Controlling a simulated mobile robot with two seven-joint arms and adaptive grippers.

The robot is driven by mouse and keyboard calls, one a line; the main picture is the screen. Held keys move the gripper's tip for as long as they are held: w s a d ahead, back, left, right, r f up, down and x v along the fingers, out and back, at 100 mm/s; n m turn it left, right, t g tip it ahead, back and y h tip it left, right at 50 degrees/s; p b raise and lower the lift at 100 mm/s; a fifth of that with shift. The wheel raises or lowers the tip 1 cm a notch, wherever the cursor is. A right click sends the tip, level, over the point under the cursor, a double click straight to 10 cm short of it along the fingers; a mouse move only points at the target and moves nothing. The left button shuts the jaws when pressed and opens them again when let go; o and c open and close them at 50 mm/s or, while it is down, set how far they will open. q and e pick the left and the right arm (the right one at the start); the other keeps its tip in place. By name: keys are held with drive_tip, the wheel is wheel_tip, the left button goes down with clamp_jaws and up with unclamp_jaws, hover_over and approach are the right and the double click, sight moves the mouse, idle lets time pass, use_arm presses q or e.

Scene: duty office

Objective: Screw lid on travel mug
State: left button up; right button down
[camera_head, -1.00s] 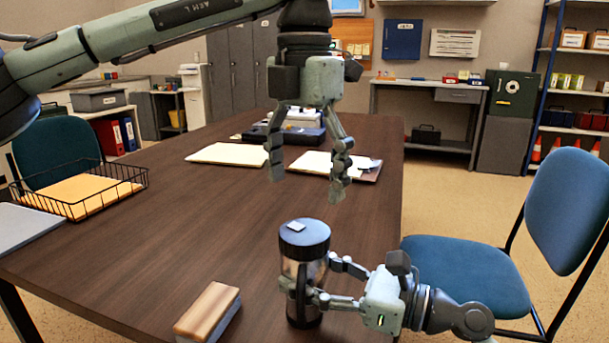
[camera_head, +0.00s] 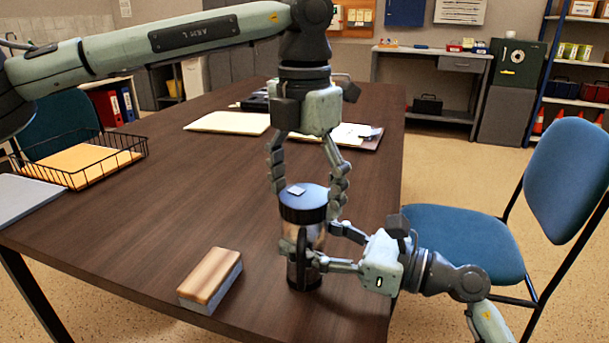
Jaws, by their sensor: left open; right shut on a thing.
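The travel mug (camera_head: 311,239) stands upright near the table's front right edge, with a shiny metal-looking body and a dark base. The lid (camera_head: 303,204) sits on top of the mug, dark with a small pale tab on its upper face. I cannot tell how tightly it is seated. My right gripper (camera_head: 312,248) is shut on the travel mug from the right side. My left gripper (camera_head: 306,199) is open and points straight down, its fingers on either side of the lid. I cannot tell whether they touch it.
A wooden-backed eraser-like block (camera_head: 212,276) lies left of the mug. A wire tray (camera_head: 78,165) with yellow folders stands at the left of the table (camera_head: 170,205). Papers lie farther back. A blue chair (camera_head: 465,240) stands to the right. The middle of the table is clear.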

use_arm(q)
drive_tip(key=c, duration=1.2)
drive_tip(key=shift+m, duration=0.9)
drive_tip(key=o, duration=1.4)
drive_tip(key=shift+c, duration=0.2)
wheel_tip(320, 180, up, 12)
use_arm(e)
drive_tip(key=shift+c, duration=2.4)
unclamp_jaws()
